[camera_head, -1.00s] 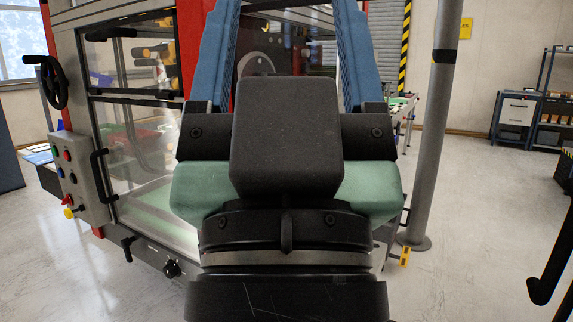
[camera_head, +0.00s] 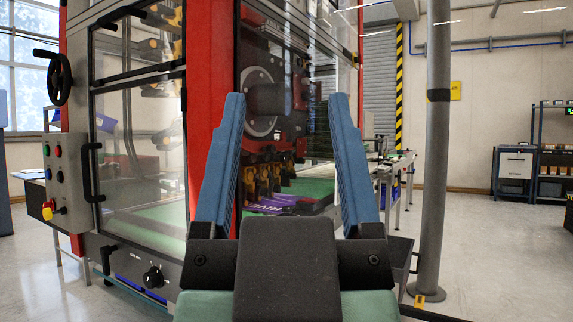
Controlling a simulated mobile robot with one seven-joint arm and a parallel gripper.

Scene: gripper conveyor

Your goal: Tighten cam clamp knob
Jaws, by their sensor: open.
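My gripper (camera_head: 287,105) is open and empty, its two blue fingers pointing up in the picture, spread apart in front of the machine's glazed side. A round black knob with a pale mark (camera_head: 153,277) sits low on the front of the red and grey machine (camera_head: 208,120), left of and below my fingers. A black lever-like handle (camera_head: 106,258) is just left of it. A black handwheel (camera_head: 58,78) is at the upper left. I cannot tell which of these, if any, is the cam clamp knob. My gripper touches none of them.
A grey control box (camera_head: 68,180) with coloured buttons and a black door handle (camera_head: 92,172) project from the machine's left side. A grey post (camera_head: 437,150) stands close on the right. A conveyor (camera_head: 395,165) runs behind it. Floor at the right is open.

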